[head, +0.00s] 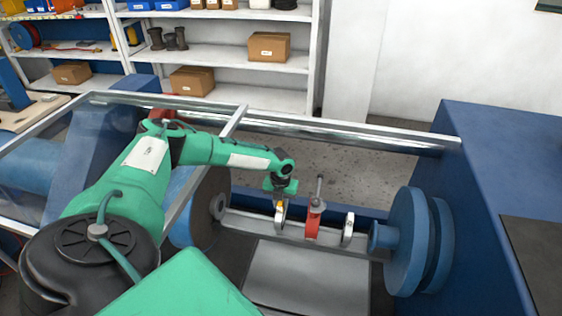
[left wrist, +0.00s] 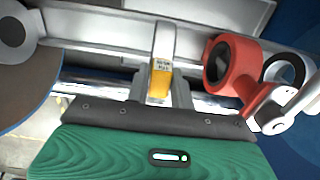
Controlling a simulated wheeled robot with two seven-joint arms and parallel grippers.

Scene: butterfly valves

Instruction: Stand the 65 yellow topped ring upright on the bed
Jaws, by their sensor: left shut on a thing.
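The yellow topped ring (head: 281,212) is a pale metal ring with a yellow patch, at the left part of the grey bed (head: 330,244) in the head view. It stands roughly upright, edge-on, close to the bed; I cannot tell whether it touches. In the left wrist view the ring (left wrist: 163,50) shows a small label above its yellow patch (left wrist: 161,82). My left gripper (head: 280,192) comes down from above and is shut on the ring's upper part. The fingertips are partly hidden. My right gripper is not in view.
A red valve body (head: 313,222) with a handle stands just right of the ring, and another pale ring (head: 348,229) stands beyond it. Blue flanged discs (head: 405,240) close the bed's right end. A metal rail (head: 330,128) runs behind.

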